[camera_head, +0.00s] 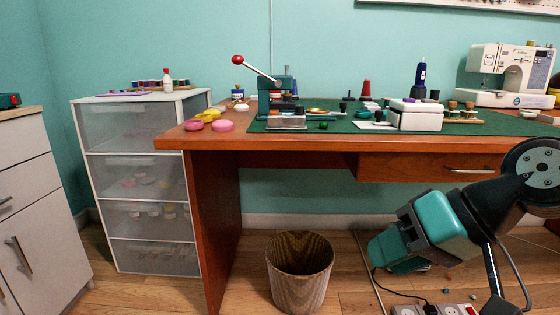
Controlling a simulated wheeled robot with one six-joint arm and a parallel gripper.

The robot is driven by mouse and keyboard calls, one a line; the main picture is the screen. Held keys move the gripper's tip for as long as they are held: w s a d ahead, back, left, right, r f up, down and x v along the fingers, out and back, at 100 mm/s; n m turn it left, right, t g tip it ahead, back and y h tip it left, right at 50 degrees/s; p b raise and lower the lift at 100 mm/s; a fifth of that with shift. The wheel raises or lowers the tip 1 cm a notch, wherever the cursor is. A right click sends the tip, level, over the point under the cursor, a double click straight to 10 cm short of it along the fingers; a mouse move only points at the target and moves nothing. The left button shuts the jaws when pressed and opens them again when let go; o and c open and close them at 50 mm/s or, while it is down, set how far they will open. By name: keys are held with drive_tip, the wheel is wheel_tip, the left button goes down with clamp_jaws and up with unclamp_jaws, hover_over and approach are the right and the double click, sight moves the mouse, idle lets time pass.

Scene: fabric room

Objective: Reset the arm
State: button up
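My arm comes in from the right edge, dark with teal covers, and reaches down and left in front of the desk. Its teal end, with my gripper (396,251), hangs low beside the desk's front, above the wooden floor. The fingers do not show clearly, so I cannot tell if they are open or shut, or whether they hold anything.
The wooden desk (340,144) carries a green mat, a red-knobbed press (276,95), a white box (416,115) and a sewing machine (510,75). A wooden bin (299,280) and a power strip (440,310) are on the floor. A drawer unit (125,130) stands left.

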drive_tip(key=s+r+n+g+h+p, duration=0.45)
drive_tip(key=s+r+p, duration=0.2)
drive_tip(key=s, duration=0.35)
wheel_tip(320, 180, up, 36)
drive_tip(key=p, duration=3.6)
drive_tip(key=shift+w+f+t+y, duration=0.25)
drive_tip(key=shift+t+y, duration=0.1)
